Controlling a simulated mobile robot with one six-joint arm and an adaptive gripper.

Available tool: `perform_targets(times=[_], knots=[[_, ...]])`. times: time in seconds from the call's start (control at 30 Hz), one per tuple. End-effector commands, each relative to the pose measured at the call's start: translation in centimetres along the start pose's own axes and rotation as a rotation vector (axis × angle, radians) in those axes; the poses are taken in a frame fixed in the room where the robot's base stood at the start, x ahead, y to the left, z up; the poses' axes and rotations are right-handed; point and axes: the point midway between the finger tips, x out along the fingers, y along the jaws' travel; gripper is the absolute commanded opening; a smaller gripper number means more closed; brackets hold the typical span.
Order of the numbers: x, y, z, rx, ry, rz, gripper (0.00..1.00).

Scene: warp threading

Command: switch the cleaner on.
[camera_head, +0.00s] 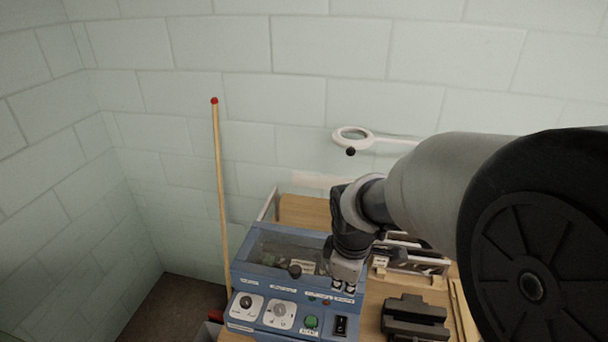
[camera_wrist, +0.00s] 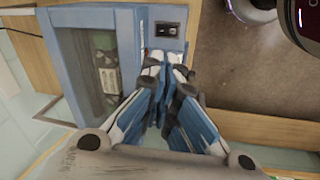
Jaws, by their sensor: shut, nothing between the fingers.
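The cleaner (camera_head: 240,268) is a blue box with a clear lid window and a front panel, on a wooden bench. The panel carries two dials, a green button (camera_head: 311,322) and a black rocker switch (camera_head: 341,325) at the right. The switch also shows in the wrist view (camera_wrist: 167,29). My gripper (camera_head: 344,286) is shut and empty above the panel's right end. In the wrist view my gripper's fingertips (camera_wrist: 165,60) are close to the switch, with a small gap in the picture. I cannot tell whether they touch the panel, nor the switch position.
A black fixture (camera_head: 414,318) stands on the bench right of the cleaner. A tall wooden stick (camera_head: 221,190) with a red tip leans at the left. A white ring-shaped lamp (camera_head: 352,138) is behind. My arm hides much of the right side.

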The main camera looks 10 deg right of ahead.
Motion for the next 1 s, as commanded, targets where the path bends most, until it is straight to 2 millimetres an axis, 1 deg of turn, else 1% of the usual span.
perform_targets(times=[0.03, 0.1, 0.23, 0.37, 0.67, 0.77, 0.87, 1.0], knots=[[0.9, 0.3, -0.4, -0.046, -0.008, -0.012, 0.0], [1.9, 0.7, -0.8, -0.103, -0.014, -0.022, 0.0], [3.2, 1.1, -1.2, -0.169, -0.019, -0.031, 0.0], [3.6, 1.2, -1.4, -0.192, -0.021, -0.034, 0.0], [3.7, 1.2, -1.4, -0.19, -0.021, -0.034, 0.0], [4.2, 1.1, -1.3, -0.19, -0.022, -0.035, 0.0], [5.5, 1.1, -1.2, -0.19, -0.022, -0.037, 0.0], [8.4, 0.9, -1.1, -0.189, -0.023, -0.038, 0.0]])
